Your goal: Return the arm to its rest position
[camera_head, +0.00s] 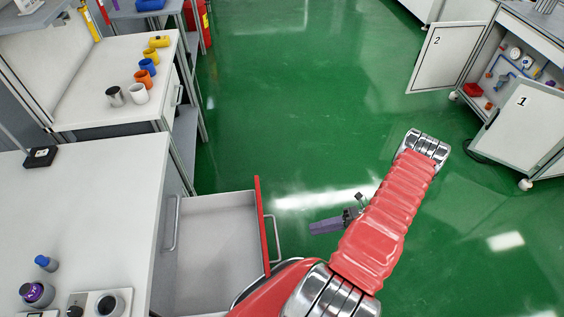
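My red arm with silver joints (385,215) reaches up and right from the bottom of the view, over the open green floor. My gripper (342,220) shows only in part, as small dark and purplish-grey pieces beside the left edge of the arm link. The rest of it is hidden behind the link. I cannot tell whether its fingers are open or shut, or whether it holds anything.
An open drawer (215,237) with a red front juts out beside my arm from the left bench (90,215). Cups (146,77) stand on the farther bench. An open cabinet (505,75) with doors marked 1 and 2 is at upper right. The middle floor is clear.

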